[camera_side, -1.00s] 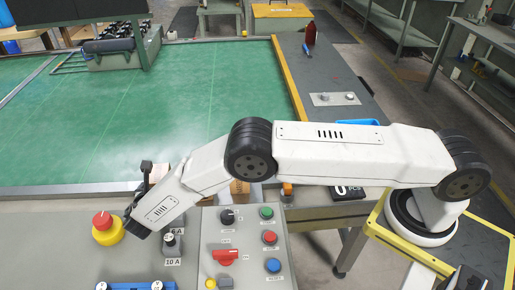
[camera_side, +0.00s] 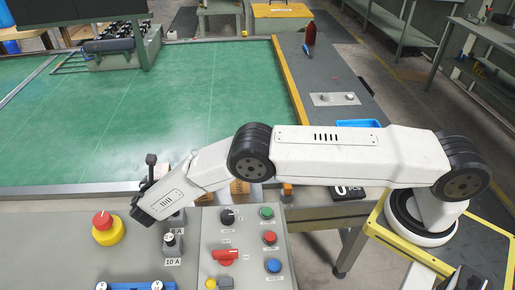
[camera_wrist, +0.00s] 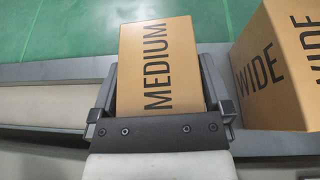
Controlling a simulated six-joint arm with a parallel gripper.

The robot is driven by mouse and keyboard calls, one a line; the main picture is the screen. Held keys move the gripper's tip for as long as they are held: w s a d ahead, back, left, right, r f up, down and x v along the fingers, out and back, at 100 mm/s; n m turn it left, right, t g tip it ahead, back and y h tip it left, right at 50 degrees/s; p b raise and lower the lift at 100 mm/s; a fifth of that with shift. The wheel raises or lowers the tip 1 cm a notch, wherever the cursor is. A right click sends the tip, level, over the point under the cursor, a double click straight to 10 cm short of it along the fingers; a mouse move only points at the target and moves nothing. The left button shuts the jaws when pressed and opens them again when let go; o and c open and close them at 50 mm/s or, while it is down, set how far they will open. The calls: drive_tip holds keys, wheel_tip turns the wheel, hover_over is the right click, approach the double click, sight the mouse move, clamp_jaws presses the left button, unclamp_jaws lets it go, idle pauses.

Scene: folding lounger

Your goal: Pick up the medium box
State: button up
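The medium box (camera_wrist: 158,65), brown cardboard with "MEDIUM" printed in dark letters, fills the space between the fingers of my gripper (camera_wrist: 158,88) in the wrist view. One dark finger lies along each side, with little or no gap. I cannot tell whether the fingers press on the box. In the side view my gripper (camera_side: 151,172) is at the near edge of the green surface, and my arm largely hides what is between its fingers.
The wide box (camera_wrist: 280,70) stands just right of my gripper in the wrist view. A control panel (camera_side: 247,240) with knobs and buttons and a red emergency button (camera_side: 103,221) are in front in the side view.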

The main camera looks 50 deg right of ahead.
sight(158, 168)
drive_tip(key=c, duration=1.1)
drive_tip(key=shift+r, duration=0.2)
drive_tip(key=shift+r, duration=1.3)
drive_tip(key=shift+s+r, duration=0.1)
drive_tip(key=shift+r, duration=0.2)
drive_tip(key=shift+s+d+r, duration=0.6)
drive_tip(key=shift+s+r, duration=1)
drive_tip(key=shift+s, duration=0.6)
drive_tip(key=shift+s+d+r, duration=0.65)
drive_tip(key=shift+s+r, duration=0.9)
drive_tip(key=shift+s, duration=0.7)
drive_tip(key=shift+s+d+r, duration=0.6)
drive_tip(key=shift+s+r, duration=1)
drive_tip(key=shift+s, duration=0.6)
